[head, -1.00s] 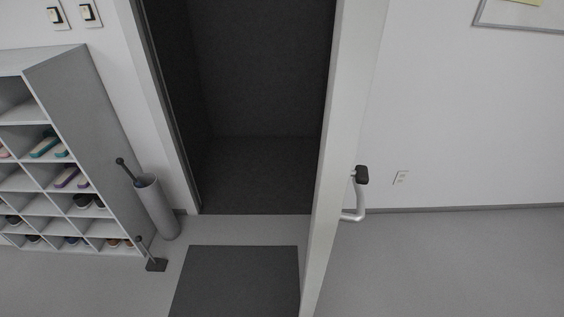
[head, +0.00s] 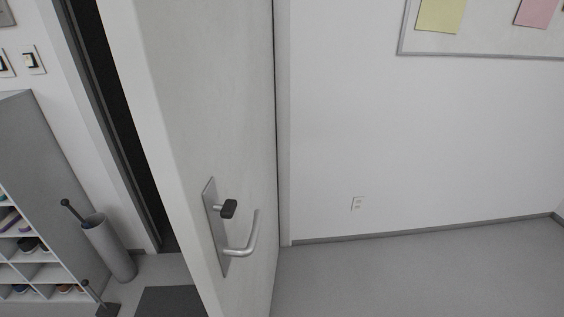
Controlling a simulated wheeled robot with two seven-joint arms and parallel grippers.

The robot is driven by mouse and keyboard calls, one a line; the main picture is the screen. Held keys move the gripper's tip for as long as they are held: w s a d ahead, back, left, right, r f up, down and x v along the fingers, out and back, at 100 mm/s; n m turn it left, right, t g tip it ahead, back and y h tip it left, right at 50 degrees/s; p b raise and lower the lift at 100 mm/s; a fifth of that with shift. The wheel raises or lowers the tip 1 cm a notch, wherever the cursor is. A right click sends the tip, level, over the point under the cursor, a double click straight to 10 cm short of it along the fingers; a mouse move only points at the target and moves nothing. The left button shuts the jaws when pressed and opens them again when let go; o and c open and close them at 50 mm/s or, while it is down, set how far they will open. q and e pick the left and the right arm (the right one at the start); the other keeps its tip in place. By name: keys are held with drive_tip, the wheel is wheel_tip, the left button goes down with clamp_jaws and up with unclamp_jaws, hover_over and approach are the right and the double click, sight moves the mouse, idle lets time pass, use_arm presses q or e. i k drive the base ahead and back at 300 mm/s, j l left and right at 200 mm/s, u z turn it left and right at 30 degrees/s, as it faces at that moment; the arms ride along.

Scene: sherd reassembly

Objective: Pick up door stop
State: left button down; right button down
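A small dark block with a thin upright handle (head: 107,309), which looks like the door stop, stands on the floor at the lower left of the head view. Its lower part is cut by the bottom edge of the picture. It is near the foot of the shoe rack and left of the dark mat. Neither of my grippers is in view.
An open white door (head: 205,120) with a lever handle (head: 243,240) fills the middle and partly hides the dark doorway. A grey cylinder holding a dark-knobbed stick (head: 112,250) and a shoe rack (head: 35,160) stand left. A dark mat (head: 170,302) lies below. Floor at right is clear.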

sight(105, 309)
drive_tip(key=u, duration=1.6)
